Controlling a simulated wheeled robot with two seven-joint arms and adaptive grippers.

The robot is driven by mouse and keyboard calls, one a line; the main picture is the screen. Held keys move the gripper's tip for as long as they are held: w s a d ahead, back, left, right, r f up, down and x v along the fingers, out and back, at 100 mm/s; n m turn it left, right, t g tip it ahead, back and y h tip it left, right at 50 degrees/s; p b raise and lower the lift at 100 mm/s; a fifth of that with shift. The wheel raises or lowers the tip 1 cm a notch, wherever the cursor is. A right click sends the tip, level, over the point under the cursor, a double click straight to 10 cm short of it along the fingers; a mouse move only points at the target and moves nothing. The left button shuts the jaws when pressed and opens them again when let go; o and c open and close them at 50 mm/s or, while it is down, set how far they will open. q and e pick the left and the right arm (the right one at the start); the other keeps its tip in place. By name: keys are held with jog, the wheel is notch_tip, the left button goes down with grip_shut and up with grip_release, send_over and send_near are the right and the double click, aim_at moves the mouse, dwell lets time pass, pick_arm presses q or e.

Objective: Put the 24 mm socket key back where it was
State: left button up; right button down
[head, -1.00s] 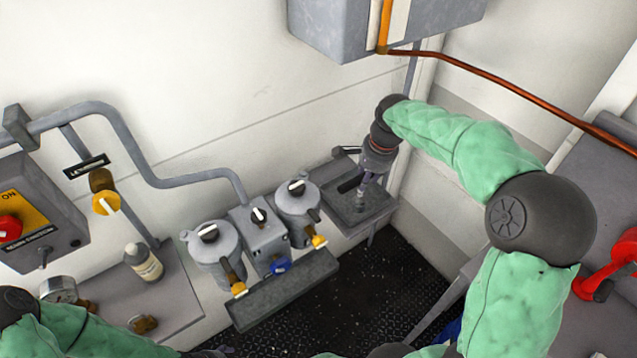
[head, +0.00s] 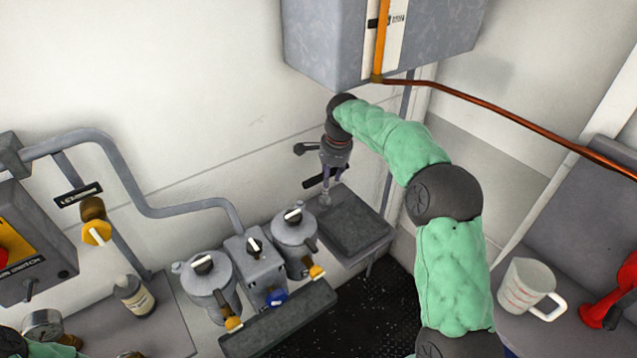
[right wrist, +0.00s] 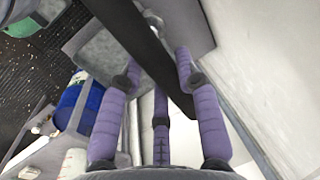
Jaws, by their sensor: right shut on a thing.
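My right gripper (head: 326,196) hangs in front of the wall, above and left of the grey shelf tray (head: 376,232). It is shut on a dark bar-shaped tool (head: 313,182), which I take for the socket key. In the right wrist view the dark bar (right wrist: 128,35) runs slantwise between the purple fingers (right wrist: 158,95). The bar's far end and any size mark cannot be made out. The tray's dark recessed top looks empty. My left gripper is out of the head view; only a bit of that arm shows at the bottom left.
Two grey filter pots (head: 208,285) (head: 295,238) with yellow-handled valves stand left of the tray. A grey box (head: 335,50) hangs above. A bottle (head: 133,296) stands on the left ledge. A measuring jug (head: 525,287) and a red handle (head: 612,296) are at right.

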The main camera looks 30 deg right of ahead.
jog(key=w, duration=0.5)
notch_tip(320, 180, down, 6)
jog(key=b, duration=0.3)
jog(key=shift+w+a+f, duration=0.15)
jog(key=shift+a+f, duration=0.05)
jog(key=shift+f, duration=0.05)
jog(key=c, duration=0.9)
grip_release()
jog(key=shift+s+d+r+p, duration=0.2)
jog(key=shift+r+p, duration=0.25)
jog(key=shift+r, duration=0.7)
jog(key=shift+s+d+r+p, duration=0.15)
jog(key=shift+r+p, duration=0.3)
jog(key=shift+r, duration=0.75)
jog(key=shift+s+d+r+p, duration=0.2)
jog(key=shift+r+p, duration=0.25)
jog(key=shift+r, duration=0.7)
